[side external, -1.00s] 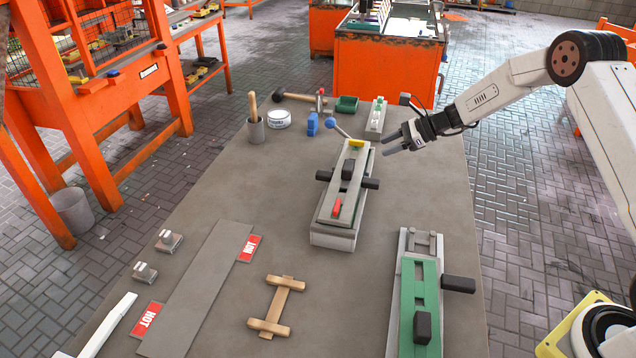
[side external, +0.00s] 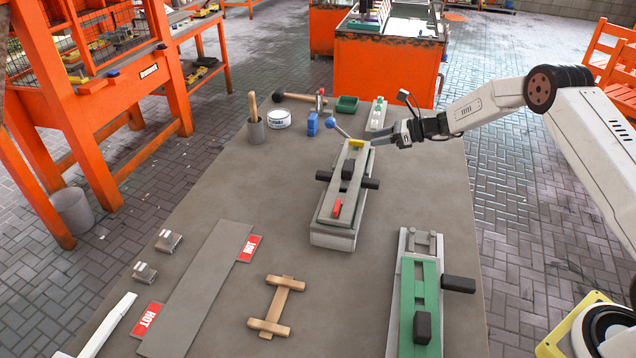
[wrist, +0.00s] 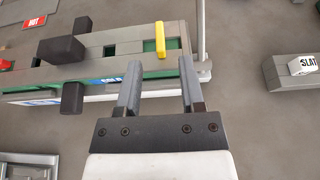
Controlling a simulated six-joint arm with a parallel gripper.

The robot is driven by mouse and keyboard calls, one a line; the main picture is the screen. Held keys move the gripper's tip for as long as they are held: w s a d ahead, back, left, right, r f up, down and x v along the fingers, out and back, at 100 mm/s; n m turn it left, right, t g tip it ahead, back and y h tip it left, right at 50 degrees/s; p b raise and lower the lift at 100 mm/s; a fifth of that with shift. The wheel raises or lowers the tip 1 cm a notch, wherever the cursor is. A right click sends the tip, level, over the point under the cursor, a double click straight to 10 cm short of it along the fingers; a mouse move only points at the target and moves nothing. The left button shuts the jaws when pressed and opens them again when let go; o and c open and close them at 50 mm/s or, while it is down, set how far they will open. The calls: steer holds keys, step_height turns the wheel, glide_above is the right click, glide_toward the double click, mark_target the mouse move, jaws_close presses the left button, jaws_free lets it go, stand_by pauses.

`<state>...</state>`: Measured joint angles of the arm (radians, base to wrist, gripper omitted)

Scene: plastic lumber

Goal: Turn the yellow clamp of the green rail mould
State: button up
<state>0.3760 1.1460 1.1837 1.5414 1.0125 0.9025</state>
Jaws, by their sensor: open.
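The yellow clamp (side external: 357,143) sits on top of the far end of a long grey rail mould (side external: 334,232). In the wrist view the clamp (wrist: 160,36) is a short yellow bar lying across the mould (wrist: 110,40), where green shows between grey parts. My gripper (side external: 380,138) is open and empty, just right of the mould's far end. In the wrist view its fingertips (wrist: 160,66) point at the mould's near side, with the clamp ahead between them and apart from them. Whether a fingertip touches the mould, I cannot tell.
A blue-knobbed rod (side external: 331,122) rises beside the clamp. Black blocks (side external: 370,183) stick out of the mould.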

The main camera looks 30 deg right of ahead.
mark_target(360, 141)
steer(key=shift+x, duration=2.35)
jaws_close()
